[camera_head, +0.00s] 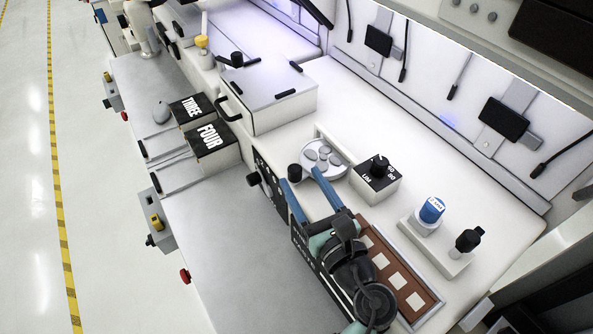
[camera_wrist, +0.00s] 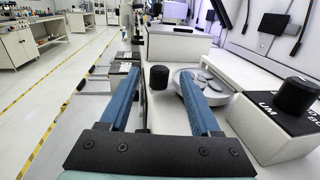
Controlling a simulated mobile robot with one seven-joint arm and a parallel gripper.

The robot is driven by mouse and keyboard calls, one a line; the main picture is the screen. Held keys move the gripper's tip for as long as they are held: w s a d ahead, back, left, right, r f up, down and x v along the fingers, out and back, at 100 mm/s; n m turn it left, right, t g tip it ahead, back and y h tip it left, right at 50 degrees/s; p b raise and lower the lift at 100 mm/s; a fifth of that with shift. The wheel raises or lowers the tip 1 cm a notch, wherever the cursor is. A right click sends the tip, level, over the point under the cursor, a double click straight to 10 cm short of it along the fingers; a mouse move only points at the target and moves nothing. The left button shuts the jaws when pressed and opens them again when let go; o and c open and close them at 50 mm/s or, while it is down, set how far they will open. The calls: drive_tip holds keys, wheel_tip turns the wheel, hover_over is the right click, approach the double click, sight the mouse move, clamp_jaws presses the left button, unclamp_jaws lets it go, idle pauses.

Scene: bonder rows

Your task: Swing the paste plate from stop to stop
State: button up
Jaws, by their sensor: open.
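The paste plate (camera_head: 338,169) is a round, light grey disc on the white bench top, with several grey patches on it. A black knob (camera_head: 294,173) stands at its left side. My gripper (camera_head: 299,176) is open, with its two blue fingers pointing toward the plate. In the wrist view, the knob (camera_wrist: 159,78) shows between the fingertips (camera_wrist: 161,74), with a gap on each side. The plate (camera_wrist: 221,94) lies partly behind the right finger there. I cannot tell whether the knob is fully between the fingers.
A dial box (camera_head: 378,182) with a black knob stands right of the plate. A blue-capped jar (camera_head: 431,210) sits farther right. A brown board (camera_head: 397,287) with pale squares lies beside my arm. A white lidded box (camera_head: 268,95) stands behind the plate.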

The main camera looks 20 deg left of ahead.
drive_tip(key=b+v, duration=0.1)
drive_tip(key=v, duration=0.8)
drive_tip(key=shift+a, duration=0.1)
drive_tip(key=shift+c, duration=0.3)
